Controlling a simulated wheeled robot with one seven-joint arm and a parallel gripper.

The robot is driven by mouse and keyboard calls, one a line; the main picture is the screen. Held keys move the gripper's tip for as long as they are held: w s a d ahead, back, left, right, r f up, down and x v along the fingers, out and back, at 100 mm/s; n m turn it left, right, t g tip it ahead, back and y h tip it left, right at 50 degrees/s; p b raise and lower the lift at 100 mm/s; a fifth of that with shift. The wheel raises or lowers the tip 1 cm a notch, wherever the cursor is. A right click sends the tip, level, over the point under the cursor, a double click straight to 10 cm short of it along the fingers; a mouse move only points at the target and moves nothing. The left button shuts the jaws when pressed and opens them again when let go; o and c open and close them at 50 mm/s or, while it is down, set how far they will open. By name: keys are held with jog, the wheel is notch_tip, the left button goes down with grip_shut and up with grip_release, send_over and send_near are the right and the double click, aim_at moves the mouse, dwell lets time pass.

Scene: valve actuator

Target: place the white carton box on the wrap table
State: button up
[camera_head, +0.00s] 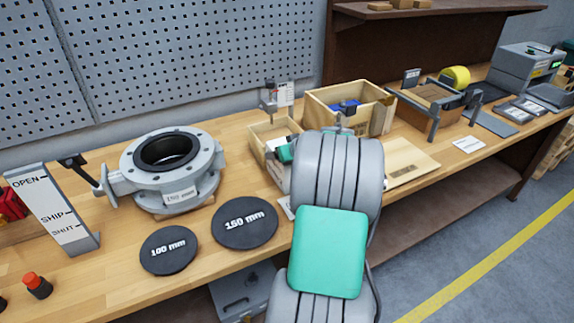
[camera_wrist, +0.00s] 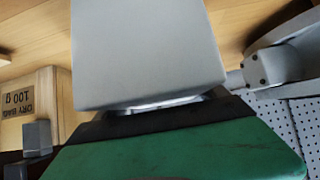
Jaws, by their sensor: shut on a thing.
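A pale grey-white block, which looks like the white carton box (camera_wrist: 148,50), fills the upper middle of the wrist view. It sits against the black pad of my gripper (camera_wrist: 165,112), whose green part spans the bottom. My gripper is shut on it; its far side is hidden. In the head view, my arm hides most of the gripper, and only a green part (camera_head: 287,152) shows beside the light wooden boxes. I see no label naming the wrap table. A long wooden workbench (camera_head: 105,275) runs across the head view.
A flanged valve (camera_head: 170,170), two black discs (camera_head: 246,222) and the OPEN/SHUT sign (camera_head: 60,212) stand left. An open wooden box (camera_head: 345,105), a thin board (camera_head: 408,160) and a yellow roll (camera_head: 456,76) lie right. A labelled box (camera_wrist: 30,103) is close in the wrist view.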

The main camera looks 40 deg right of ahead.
jog(key=shift+r, duration=0.1)
jog(key=c, duration=1.3)
